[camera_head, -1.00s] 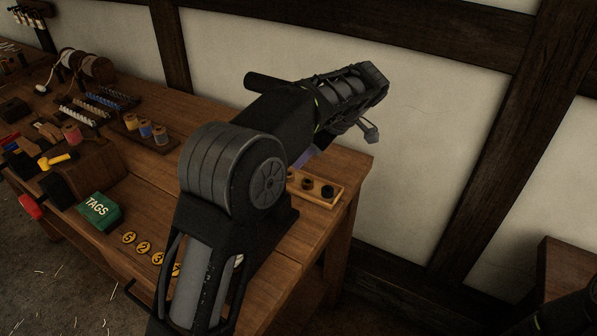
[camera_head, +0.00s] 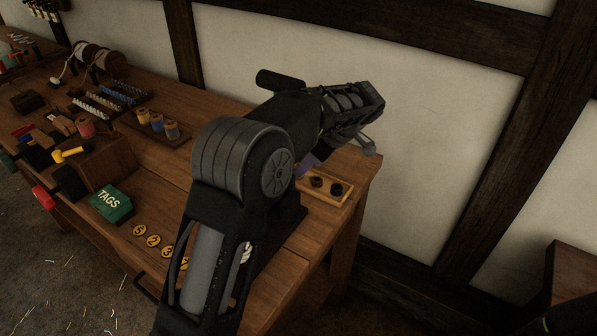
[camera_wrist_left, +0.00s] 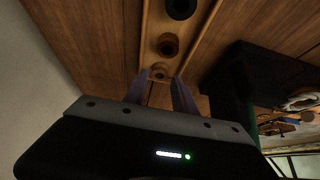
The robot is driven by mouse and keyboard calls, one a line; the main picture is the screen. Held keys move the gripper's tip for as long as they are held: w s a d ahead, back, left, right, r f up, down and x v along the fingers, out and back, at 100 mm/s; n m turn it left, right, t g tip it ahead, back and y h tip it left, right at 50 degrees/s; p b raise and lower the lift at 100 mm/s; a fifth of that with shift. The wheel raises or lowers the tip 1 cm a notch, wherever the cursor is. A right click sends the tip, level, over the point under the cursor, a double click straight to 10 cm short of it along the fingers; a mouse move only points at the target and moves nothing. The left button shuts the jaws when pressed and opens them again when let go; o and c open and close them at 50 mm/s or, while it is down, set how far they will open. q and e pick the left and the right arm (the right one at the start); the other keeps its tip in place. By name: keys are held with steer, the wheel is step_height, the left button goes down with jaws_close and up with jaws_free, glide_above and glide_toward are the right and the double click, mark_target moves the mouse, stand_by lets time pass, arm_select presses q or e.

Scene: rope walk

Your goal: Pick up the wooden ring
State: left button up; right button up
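The light wooden ring (camera_wrist_left: 159,72) lies at the near end of a narrow wooden tray, in the left wrist view. A dark brown ring (camera_wrist_left: 168,45) and a black ring (camera_wrist_left: 180,8) lie farther along in the same tray. My left gripper (camera_wrist_left: 160,92) is open, its two purple-grey fingers apart with the wooden ring showing between and just beyond their tips. I cannot tell how far above the ring they are. In the head view, the brown ring (camera_head: 316,181) and black ring (camera_head: 336,189) show, while the wooden ring is hidden behind my left arm. My right gripper is not in view.
The tray (camera_head: 348,196) sits near the right end of the wooden workbench (camera_head: 148,190). A green TAGS box (camera_head: 110,203), yellow numbered discs (camera_head: 153,241) and thread spools (camera_head: 157,122) lie to the left. A pale wall (camera_head: 450,130) stands behind.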

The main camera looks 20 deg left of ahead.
arm_select(q)
steer(key=shift+x, duration=1.35)
jaws_close()
